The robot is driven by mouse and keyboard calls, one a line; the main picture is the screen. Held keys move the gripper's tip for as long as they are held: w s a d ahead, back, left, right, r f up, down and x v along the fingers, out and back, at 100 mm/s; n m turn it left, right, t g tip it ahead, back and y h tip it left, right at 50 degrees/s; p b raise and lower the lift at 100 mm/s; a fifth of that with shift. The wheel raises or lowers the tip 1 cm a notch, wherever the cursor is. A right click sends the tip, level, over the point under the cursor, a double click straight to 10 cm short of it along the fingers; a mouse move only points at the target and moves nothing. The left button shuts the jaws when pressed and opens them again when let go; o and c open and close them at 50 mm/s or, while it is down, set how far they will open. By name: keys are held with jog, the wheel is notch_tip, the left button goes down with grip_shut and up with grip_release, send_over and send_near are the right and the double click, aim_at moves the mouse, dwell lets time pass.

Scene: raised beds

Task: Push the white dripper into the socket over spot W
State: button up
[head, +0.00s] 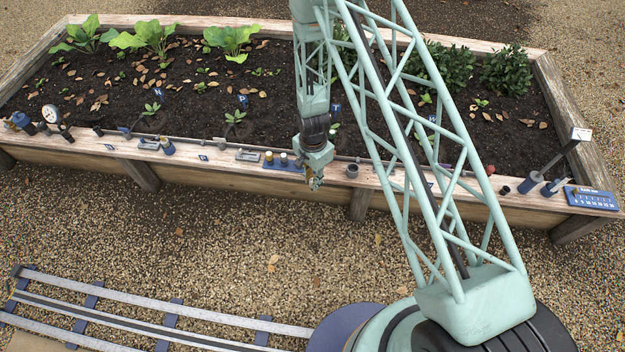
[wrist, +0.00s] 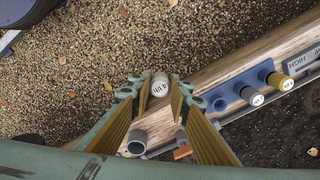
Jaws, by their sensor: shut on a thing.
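My gripper (wrist: 160,92) is shut on the white dripper (wrist: 160,82), a small capped cylinder with "4 l/h" printed on its end, seen end-on between the fingertips in the wrist view. In the head view my gripper (head: 316,184) hangs in front of the bed's near rim, above the gravel side; the dripper is too small to make out there. Blue markers stand in the soil, including one (head: 243,100) left of my arm and one (head: 336,107) close behind it.
A blue rack (wrist: 232,94) with a white-topped and a yellow-topped dripper sits on the wooden rim (head: 225,160). A grey cup (head: 352,171) stands on the rim right of my gripper. Plants, a dial gauge (head: 51,114) and a thin pipe line the bed.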

jog(key=shift+r, duration=0.3)
dwell(0.4)
jog(key=shift+r+p, duration=0.55)
jog(key=shift+r, duration=0.9)
